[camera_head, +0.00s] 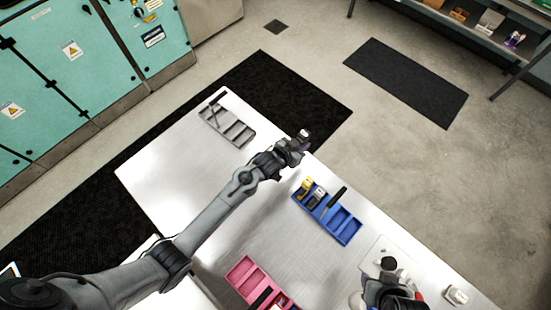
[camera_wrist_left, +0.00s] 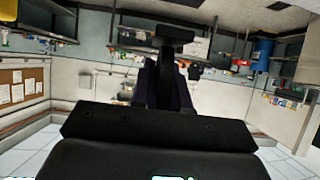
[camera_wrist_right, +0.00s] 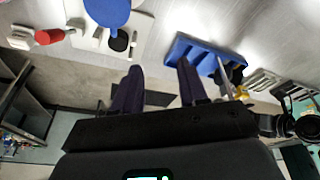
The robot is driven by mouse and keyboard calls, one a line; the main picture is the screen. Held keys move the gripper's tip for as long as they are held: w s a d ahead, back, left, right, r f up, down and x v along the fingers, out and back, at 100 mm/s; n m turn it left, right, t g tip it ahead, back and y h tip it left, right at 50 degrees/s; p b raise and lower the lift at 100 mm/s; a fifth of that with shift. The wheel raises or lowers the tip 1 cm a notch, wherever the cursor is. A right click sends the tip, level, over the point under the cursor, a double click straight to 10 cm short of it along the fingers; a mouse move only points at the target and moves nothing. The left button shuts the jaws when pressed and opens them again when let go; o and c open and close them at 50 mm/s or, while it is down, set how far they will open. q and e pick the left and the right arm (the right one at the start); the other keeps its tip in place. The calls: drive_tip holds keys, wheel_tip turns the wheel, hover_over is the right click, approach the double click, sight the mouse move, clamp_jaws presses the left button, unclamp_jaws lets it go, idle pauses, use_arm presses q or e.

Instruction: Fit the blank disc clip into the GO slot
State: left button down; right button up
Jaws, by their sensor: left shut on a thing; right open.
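My left gripper (camera_head: 296,146) is over the far edge of the white table, shut on a small piece. In the left wrist view that piece is a dark T-shaped part (camera_wrist_left: 174,34) standing up between the fingers. I cannot tell whether it is the blank disc clip. My right gripper (camera_wrist_right: 160,78) is open and empty, with the blue tray (camera_wrist_right: 205,52) beyond its fingertips. In the head view the blue tray (camera_head: 343,227) holds yellow and grey modules (camera_head: 308,189) and a dark upright bar. Its GO slot label cannot be read. A blue disc (camera_wrist_right: 107,10) shows in the right wrist view.
A grey slotted tray (camera_head: 229,127) is at the far left of the table (camera_head: 170,170). A pink tray (camera_head: 246,272) with dark parts is at the near side. A white plate (camera_head: 378,246), a red piece (camera_wrist_right: 48,36) and a white block (camera_head: 456,295) are at the right.

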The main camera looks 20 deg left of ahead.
use_arm(q)
drive_tip(key=s+a+f, duration=0.1)
drive_tip(key=a, duration=0.1)
drive_tip(key=s+a+f+b, duration=0.1)
drive_tip(key=a+f, duration=0.1)
drive_tip(key=a, duration=0.1)
drive_tip(key=s+a+f+b, duration=0.1)
drive_tip(key=s+a+f, duration=0.1)
drive_tip(key=shift+a, duration=0.2)
wheel_tip(320, 180, down, 4)
drive_tip(key=b, duration=0.4)
drive_tip(key=shift+s+f, duration=0.1)
drive_tip(key=shift+f, duration=0.05)
drive_tip(key=c, duration=1.2)
unclamp_jaws()
drive_tip(key=shift+s, duration=0.1)
drive_tip(key=shift+o, duration=0.4)
